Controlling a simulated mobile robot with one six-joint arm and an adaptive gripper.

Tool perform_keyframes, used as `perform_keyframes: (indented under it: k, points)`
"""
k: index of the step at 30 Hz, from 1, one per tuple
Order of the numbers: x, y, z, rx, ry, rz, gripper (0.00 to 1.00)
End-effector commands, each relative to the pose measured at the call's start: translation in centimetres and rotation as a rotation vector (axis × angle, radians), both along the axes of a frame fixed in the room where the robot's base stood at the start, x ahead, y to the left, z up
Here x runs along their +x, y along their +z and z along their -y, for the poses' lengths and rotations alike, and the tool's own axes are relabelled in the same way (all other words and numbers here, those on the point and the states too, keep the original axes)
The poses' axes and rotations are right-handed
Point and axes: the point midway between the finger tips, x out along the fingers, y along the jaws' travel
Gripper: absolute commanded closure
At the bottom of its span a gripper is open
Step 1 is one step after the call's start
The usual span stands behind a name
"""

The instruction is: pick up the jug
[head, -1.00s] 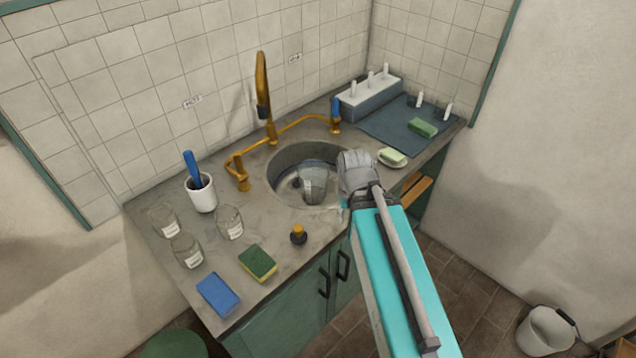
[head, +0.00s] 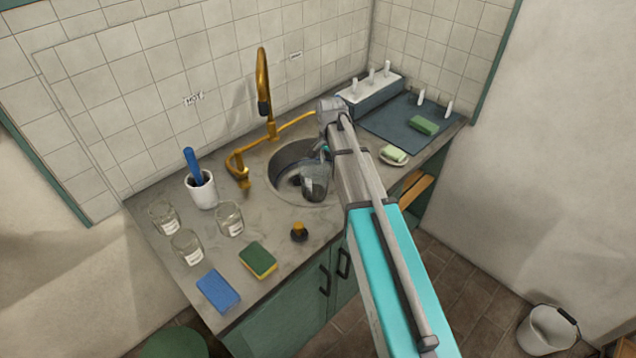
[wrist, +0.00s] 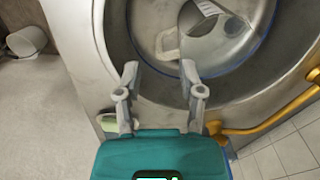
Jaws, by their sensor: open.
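The clear glass jug (head: 314,183) stands in the round sink (head: 285,155) in the head view, partly hidden by my arm. In the wrist view the jug (wrist: 205,45) shows at the top inside the sink, with its handle toward my fingers. My gripper (wrist: 160,72) is open and empty, its two fingers apart in front of the jug's handle and not visibly touching it. In the head view my gripper is mostly hidden behind my arm, just by the jug's rim.
A brass tap (head: 266,95) rises behind the sink. Glass jars (head: 230,219), a blue sponge (head: 218,290), a green sponge (head: 257,259) and a white cup (head: 202,191) stand left on the counter. A soap dish (head: 393,156) and a dark mat (head: 385,130) lie right.

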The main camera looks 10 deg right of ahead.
Motion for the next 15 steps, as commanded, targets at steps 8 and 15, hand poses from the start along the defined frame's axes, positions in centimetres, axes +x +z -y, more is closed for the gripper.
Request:
perform_keyframes:
  k: [8, 15]
  points:
    - [5.6, -0.2, -0.3, 0.0, -0.182, 0.0, 0.5]
    - [5.8, -0.2, -0.3, 0.0, -0.201, 0.0, 0.5]
